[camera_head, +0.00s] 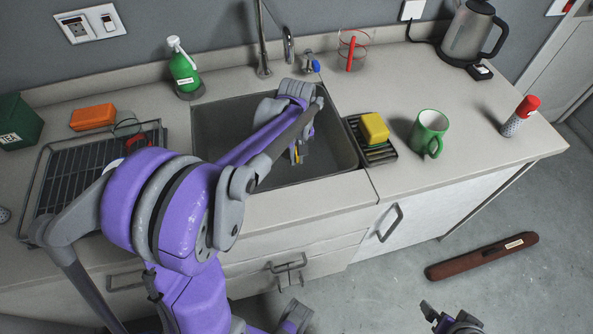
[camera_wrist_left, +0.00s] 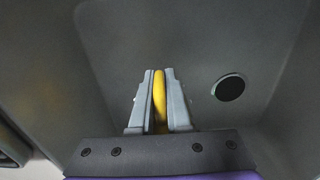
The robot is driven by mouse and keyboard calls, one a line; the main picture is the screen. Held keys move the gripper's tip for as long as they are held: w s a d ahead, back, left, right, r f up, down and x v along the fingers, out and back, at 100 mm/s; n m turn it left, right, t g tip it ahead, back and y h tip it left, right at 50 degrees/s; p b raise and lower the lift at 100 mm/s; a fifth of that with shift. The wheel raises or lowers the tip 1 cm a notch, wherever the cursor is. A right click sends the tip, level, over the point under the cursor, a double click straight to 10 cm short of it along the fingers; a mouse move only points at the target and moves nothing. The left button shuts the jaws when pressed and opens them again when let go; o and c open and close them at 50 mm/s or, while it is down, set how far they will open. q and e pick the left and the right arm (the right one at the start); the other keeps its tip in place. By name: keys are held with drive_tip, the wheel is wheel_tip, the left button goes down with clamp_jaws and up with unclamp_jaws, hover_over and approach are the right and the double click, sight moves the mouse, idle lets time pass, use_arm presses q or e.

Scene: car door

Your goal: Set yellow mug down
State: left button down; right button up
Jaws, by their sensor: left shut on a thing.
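My left arm reaches over the counter into the sink (camera_head: 215,140), and its gripper (camera_head: 298,154) is low inside the basin, mostly hidden by my arm. In the left wrist view the gripper (camera_wrist_left: 160,100) is shut on a narrow yellow piece (camera_wrist_left: 160,92), which looks like part of the yellow mug. Only this strip shows; the rest of the mug is hidden. The grey sink floor lies behind the fingers, with the round dark drain (camera_wrist_left: 230,87) to their right. My right gripper (camera_head: 447,318) is partly visible at the bottom edge, away from the counter.
A dish rack (camera_head: 45,190) stands left of the sink. Right of it are a yellow sponge (camera_head: 375,128) on a black tray (camera_head: 361,136), a green mug (camera_head: 429,133) and a red-topped shaker (camera_head: 518,117). The faucet (camera_head: 263,45) rises behind. Counter space (camera_head: 460,165) is clear at right.

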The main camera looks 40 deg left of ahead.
use_arm(q)
wheel_tip(320, 180, down, 7)
drive_tip(key=shift+r+b, duration=0.1)
drive_tip(key=shift+b, duration=0.2)
drive_tip(key=c, duration=0.9)
unclamp_jaws()
drive_tip(key=shift+r, duration=0.1)
wheel_tip(320, 180, up, 12)
drive_tip(key=shift+f+p, duration=0.1)
drive_tip(key=shift+p, duration=0.55)
